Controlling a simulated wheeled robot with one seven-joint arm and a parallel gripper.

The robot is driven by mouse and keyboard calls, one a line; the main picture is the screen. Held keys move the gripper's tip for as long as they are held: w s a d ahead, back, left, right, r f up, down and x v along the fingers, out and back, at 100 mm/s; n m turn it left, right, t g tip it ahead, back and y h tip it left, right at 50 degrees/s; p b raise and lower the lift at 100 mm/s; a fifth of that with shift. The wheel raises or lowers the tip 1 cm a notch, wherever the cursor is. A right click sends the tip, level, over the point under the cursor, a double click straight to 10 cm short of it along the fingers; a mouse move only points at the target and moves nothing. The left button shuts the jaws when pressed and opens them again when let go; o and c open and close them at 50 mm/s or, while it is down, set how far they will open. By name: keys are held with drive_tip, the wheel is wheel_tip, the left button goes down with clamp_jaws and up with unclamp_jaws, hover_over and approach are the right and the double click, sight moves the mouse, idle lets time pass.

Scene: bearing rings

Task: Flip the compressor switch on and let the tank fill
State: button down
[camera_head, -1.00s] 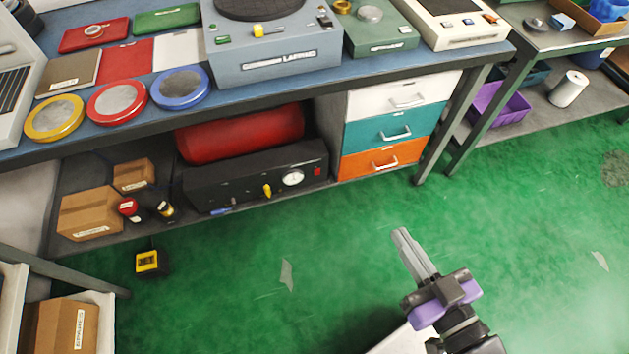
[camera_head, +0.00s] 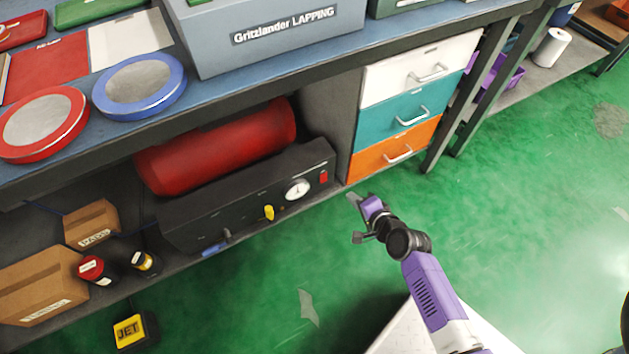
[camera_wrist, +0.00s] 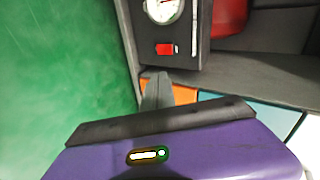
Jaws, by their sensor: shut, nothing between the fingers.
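The compressor, a black panel box (camera_head: 245,200) with a red tank (camera_head: 220,146) behind it, sits on the low shelf under the bench. A red switch (camera_head: 323,178) is at the panel's right end, beside a white round gauge (camera_head: 297,190). A yellow knob (camera_head: 269,212) is left of the gauge. In the wrist view the red switch (camera_wrist: 165,49) lies just beyond my fingertips, below the gauge (camera_wrist: 163,8). My gripper (camera_wrist: 157,80) is shut and empty, apart from the switch. It also shows in the head view (camera_head: 352,200), right of and below the panel's right end.
White, teal and orange drawers (camera_head: 395,148) stand right of the compressor. Cardboard boxes (camera_head: 45,283) and small bottles (camera_head: 92,268) lie on the shelf's left. A yellow-black JET box (camera_head: 133,332) is on the green floor. The floor before the shelf is mostly clear.

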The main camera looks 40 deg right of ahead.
drive_tip(key=shift+s+a+f+m+y, duration=0.1)
drive_tip(key=shift+a+f+m+y, duration=0.3)
drive_tip(key=shift+a+f+m, duration=0.15)
drive_tip(key=b, duration=0.5)
approach(324, 180)
wheel_tip(324, 180, down, 3)
drive_tip(key=shift+w+d+f+b, duration=0.15)
drive_tip(key=shift+w+d, duration=0.1)
drive_tip(key=shift+w, duration=0.6)
drive_tip(key=shift+w+d+f+b, duration=0.1)
drive_tip(key=shift+w+d+b, duration=0.1)
drive_tip(key=shift+w, duration=0.6)
drive_tip(key=shift+w+d+f+b, duration=0.15)
drive_tip(key=shift+w+d, duration=0.1)
drive_tip(key=shift+w, duration=0.6)
drive_tip(key=shift+w+f, duration=0.1)
drive_tip(key=shift+w, duration=0.05)
